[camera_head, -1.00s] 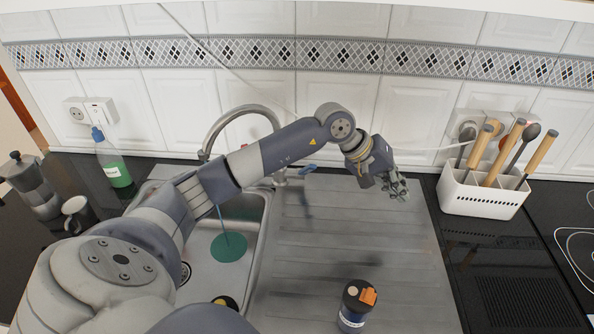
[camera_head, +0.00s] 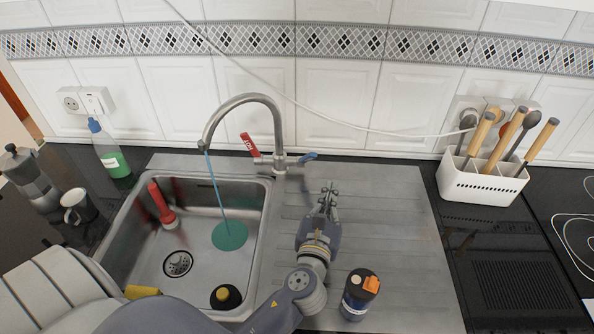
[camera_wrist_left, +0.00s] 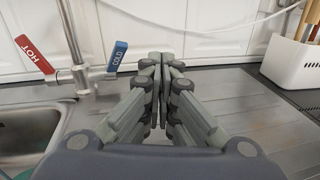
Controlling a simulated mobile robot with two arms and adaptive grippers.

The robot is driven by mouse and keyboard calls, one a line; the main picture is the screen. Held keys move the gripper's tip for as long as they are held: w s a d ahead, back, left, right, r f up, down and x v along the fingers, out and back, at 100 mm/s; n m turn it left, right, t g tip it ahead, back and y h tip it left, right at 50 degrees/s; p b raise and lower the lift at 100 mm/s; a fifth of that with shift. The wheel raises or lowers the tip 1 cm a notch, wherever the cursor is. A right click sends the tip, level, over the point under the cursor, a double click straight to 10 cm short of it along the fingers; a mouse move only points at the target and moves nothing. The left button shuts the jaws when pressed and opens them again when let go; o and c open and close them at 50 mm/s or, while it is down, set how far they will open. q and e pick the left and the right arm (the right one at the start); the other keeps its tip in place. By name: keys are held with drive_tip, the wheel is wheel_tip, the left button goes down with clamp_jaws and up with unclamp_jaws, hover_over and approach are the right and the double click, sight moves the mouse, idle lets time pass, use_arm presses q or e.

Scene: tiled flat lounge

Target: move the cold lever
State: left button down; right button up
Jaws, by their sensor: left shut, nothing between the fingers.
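The blue cold lever (camera_head: 308,157) sits on the right side of the tap (camera_head: 279,140). In the left wrist view the cold lever (camera_wrist_left: 117,56) carries the word COLD and tilts upward. The red hot lever (camera_head: 249,143) is on the tap's left, and it shows in the wrist view (camera_wrist_left: 34,55) too. My left gripper (camera_head: 330,188) is shut and empty over the drainboard, right of the cold lever and nearer to me, apart from it. Its closed fingers (camera_wrist_left: 161,62) point toward the wall. My right gripper is out of view.
Blue-green water runs from the spout into the sink (camera_head: 130,232). A dark bottle with an orange cap (camera_head: 358,295) stands on the drainboard (camera_head: 400,240) by my left arm. A white utensil holder (camera_head: 480,184) stands at right. A soap bottle (camera_head: 109,150) is at left.

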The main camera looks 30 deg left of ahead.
sight(307, 158)
use_arm(q)
drive_tip(key=s+a+f+n+g+y, duration=0.1)
drive_tip(key=s+f, duration=0.1)
drive_tip(key=s+a+f+n+g+y, duration=0.1)
drive_tip(key=s+a+f+n+g, duration=0.1)
drive_tip(key=shift+a+f, duration=0.1)
drive_tip(key=shift+a, duration=0.2)
drive_tip(key=p+x, duration=0.1)
drive_tip(key=x, duration=0.9)
drive_tip(key=shift+a, duration=0.1)
drive_tip(key=shift+w+a+r+p, duration=0.25)
drive_tip(key=shift+w+r+p, duration=0.2)
drive_tip(key=shift+w+r, duration=0.05)
drive_tip(key=shift+w+a+r+p, duration=0.2)
drive_tip(key=shift+w+r+p, duration=0.2)
drive_tip(key=shift+w+r, duration=0.1)
drive_tip(key=shift+w+a+r, duration=0.2)
drive_tip(key=shift+w+a, duration=0.05)
drive_tip(key=shift+w, duration=0.2)
